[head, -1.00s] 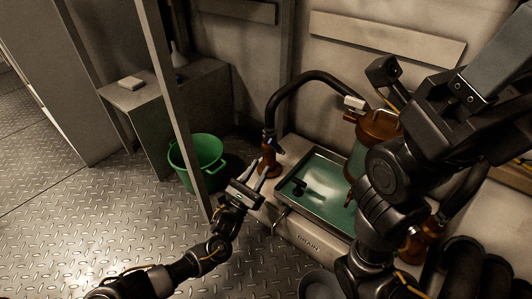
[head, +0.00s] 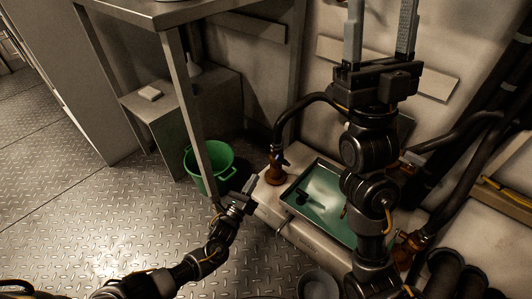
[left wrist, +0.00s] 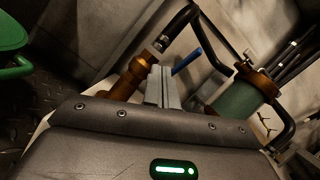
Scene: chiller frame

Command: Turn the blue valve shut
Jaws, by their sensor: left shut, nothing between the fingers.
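The blue valve lever (left wrist: 187,60) shows in the left wrist view, sticking out to the upper right just beyond my fingers. It sits by a brass fitting (left wrist: 128,78) on a black hose; my fingers partly hide the valve. In the head view the brass fitting (head: 276,170) stands at the left end of the tray unit, and the blue lever is too small to make out. My left gripper (head: 250,184) is shut and empty, just left of and in front of the fitting. My right gripper (head: 382,18) is raised, with its fingers apart and empty.
A green tray (head: 345,227) with a dark object in it lies right of the fitting. A green bucket (head: 205,165) and a metal table leg (head: 194,110) stand to the left. A glass cylinder (left wrist: 240,100) with a brass top shows in the left wrist view. Open floor lies at left.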

